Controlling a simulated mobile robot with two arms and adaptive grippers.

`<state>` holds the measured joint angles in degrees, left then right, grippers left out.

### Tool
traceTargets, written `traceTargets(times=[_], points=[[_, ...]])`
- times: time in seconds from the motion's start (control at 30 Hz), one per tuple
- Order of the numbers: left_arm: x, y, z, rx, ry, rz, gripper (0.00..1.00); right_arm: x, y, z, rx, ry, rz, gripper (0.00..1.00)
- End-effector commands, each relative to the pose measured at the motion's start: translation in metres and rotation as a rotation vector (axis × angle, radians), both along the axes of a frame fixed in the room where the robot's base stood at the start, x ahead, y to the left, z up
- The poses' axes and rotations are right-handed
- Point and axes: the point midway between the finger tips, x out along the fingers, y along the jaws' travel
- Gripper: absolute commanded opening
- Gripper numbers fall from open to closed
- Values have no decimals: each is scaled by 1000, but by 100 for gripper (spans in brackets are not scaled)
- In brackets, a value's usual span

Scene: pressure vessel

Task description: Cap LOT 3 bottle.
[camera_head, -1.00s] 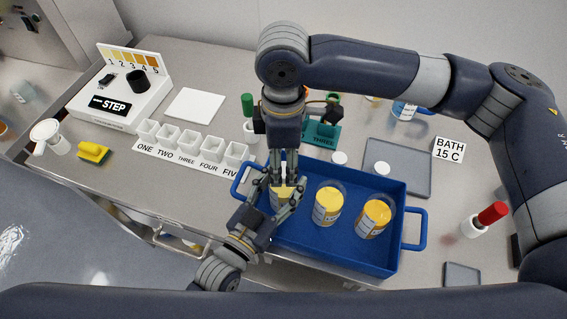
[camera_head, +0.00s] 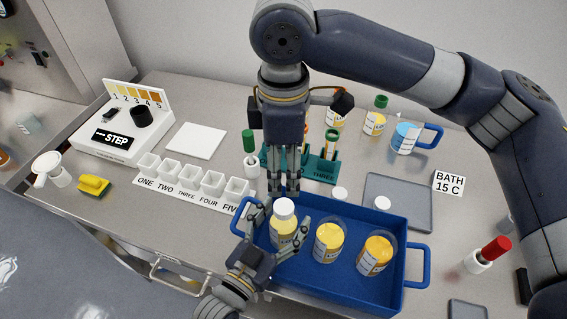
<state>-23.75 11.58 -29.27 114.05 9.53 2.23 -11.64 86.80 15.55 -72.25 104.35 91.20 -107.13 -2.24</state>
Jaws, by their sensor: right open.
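Three bottles with yellow contents stand in the blue tray (camera_head: 385,288); their lot labels are too small to read. The left bottle (camera_head: 284,234) has a white cap (camera_head: 285,208) on top. The middle bottle (camera_head: 328,243) and the right bottle (camera_head: 375,256) show no white cap. My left gripper (camera_head: 286,228) has its fingers around the left bottle, closed on its sides. My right gripper (camera_head: 285,188) points down just above and behind the white cap, apart from it, open and empty. Two more white caps lie behind the tray, one (camera_head: 340,193) left of the other (camera_head: 382,203).
A grey mat (camera_head: 408,190) and a BATH 15 C sign (camera_head: 448,184) lie behind the tray. A teal rack (camera_head: 322,168) and a blue-handled beaker (camera_head: 405,138) stand further back. White cups (camera_head: 212,183) and a red-topped bottle (camera_head: 487,255) flank the tray.

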Motion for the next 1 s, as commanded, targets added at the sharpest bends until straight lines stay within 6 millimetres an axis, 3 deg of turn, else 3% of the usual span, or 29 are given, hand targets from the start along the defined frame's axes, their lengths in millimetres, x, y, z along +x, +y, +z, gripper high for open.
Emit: traceTargets(times=[0.47,1.0], points=[[-9,6,-1,2,1,0,75,0,0,0,0,0,0,55],[-89,53,-1,1,4,0,75,0,0,0,0,0,0,55]])
